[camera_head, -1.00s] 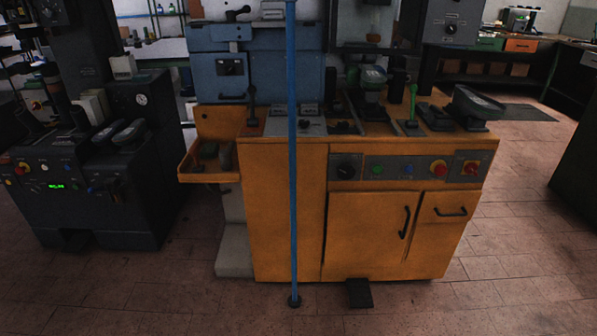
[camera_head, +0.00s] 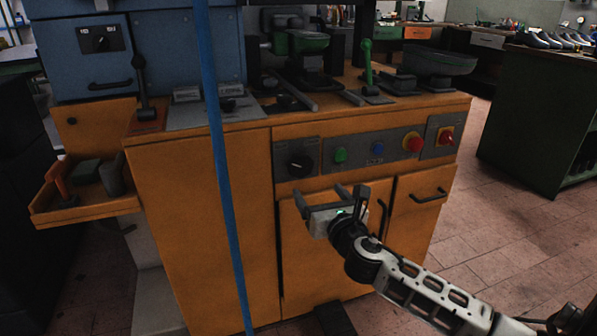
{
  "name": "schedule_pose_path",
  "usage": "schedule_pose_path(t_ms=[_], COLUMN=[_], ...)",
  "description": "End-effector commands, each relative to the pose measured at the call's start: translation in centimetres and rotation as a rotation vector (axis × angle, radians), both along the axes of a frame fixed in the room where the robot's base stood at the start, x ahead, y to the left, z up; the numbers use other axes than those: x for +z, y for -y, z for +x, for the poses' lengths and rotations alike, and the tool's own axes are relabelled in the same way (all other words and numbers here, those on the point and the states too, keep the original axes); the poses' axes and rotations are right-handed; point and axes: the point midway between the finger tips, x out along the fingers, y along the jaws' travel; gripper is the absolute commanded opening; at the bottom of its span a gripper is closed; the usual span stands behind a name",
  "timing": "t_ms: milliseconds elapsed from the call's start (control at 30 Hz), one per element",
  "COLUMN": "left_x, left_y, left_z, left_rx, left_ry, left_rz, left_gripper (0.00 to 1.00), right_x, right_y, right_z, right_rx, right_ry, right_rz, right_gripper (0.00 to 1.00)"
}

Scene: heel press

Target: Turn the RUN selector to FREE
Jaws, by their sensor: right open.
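A black rotary selector knob (camera_head: 300,163) sits on a dark plate at the left end of the orange machine's front control strip. It appears to be the RUN selector, but its lettering is too small to read, so I cannot tell its setting. My right gripper (camera_head: 321,197) is open and empty, just below and slightly right of the knob in the picture, with its fingers pointing toward the machine front. It appears apart from the knob. My left gripper is not in view.
Right of the knob are a green button (camera_head: 340,155), a blue button (camera_head: 378,149), a red button (camera_head: 413,142) and a red switch (camera_head: 446,136). A blue vertical pole (camera_head: 222,170) stands in front of the machine. Another selector (camera_head: 101,39) is on the blue box.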

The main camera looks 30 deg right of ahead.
Motion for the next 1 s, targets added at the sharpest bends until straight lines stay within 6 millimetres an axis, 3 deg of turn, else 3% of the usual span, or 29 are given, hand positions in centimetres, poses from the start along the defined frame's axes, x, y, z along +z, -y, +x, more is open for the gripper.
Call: schedule_pose_path(t_ms=[300, 500, 700, 1000], left_x=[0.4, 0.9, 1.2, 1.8], left_y=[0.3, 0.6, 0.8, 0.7], left_z=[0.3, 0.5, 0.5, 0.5], left_rx=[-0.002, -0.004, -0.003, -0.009], left_ry=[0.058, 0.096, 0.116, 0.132], left_rz=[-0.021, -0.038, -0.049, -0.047], left_gripper=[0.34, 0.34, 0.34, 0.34], right_x=[-0.1, -0.2, -0.1, -0.1], right_y=[1.6, 2.4, 2.8, 2.8], right_z=[7.0, 10.3, 11.8, 12.0], right_rx=[-0.001, -0.001, 0.000, 0.002], right_ry=[0.003, 0.001, 0.000, -0.001], right_rz=[0.007, 0.007, 0.007, 0.006], right_gripper=[0.80, 0.80, 0.80, 0.80])
